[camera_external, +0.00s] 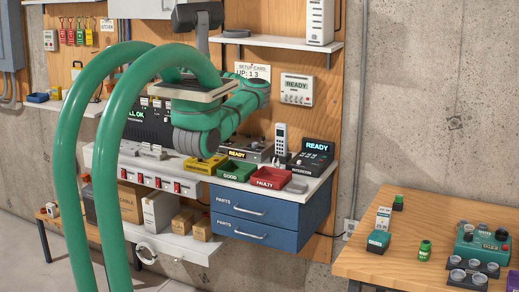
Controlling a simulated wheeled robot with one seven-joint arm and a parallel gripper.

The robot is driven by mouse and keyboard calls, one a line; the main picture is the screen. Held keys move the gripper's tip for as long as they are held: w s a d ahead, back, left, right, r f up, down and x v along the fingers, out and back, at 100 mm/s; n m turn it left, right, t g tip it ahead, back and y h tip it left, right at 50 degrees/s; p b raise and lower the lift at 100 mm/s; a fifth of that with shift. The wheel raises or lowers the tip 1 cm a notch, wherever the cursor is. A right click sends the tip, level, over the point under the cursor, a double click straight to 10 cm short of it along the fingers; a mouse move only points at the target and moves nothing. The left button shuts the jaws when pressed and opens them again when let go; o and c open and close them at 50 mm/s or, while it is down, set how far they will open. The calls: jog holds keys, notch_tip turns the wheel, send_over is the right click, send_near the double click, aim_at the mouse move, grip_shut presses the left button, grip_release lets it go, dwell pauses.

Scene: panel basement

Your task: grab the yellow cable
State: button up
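I cannot make out a yellow cable for certain. A small yellow tray or box (205,164) sits on the workbench, left of the green tray. Yellow also shows on a hanging tag at the upper left. My teal arm reaches over the bench, with its grey joint just above and left of the yellow tray. I cannot make out my gripper's fingers; they are hidden behind the arm or too small to tell.
On the bench are a green GOOD tray (238,170), a red FAULTY tray (271,177), a handset (280,142) and a READY device (316,154). Blue drawers (255,215) hang below. A wooden table (440,235) with several small items stands at the right.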

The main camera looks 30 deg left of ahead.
jog(key=w+d+f+t, duration=0.1)
jog(key=w+d+f, duration=0.1)
jog(key=w+d, duration=0.2)
jog(key=w+d+f+t+h, duration=0.1)
jog(key=w+d+t, duration=0.1)
jog(key=w+d, duration=0.3)
jog(key=w+d+f+t+h, duration=0.1)
jog(key=w+d+f, duration=0.1)
jog(key=w+d, duration=0.3)
jog(key=shift+w+f+m+t, duration=0.3)
jog(key=shift+w+f+m, duration=0.05)
jog(key=shift+w+m, duration=0.05)
jog(key=shift+w+f+h, duration=0.15)
jog(key=shift+f+h, duration=0.1)
jog(key=shift+h, duration=0.05)
jog(key=x, duration=1)
jog(key=shift+a+r, duration=0.1)
jog(key=shift+a, duration=0.15)
jog(key=c, duration=0.6)
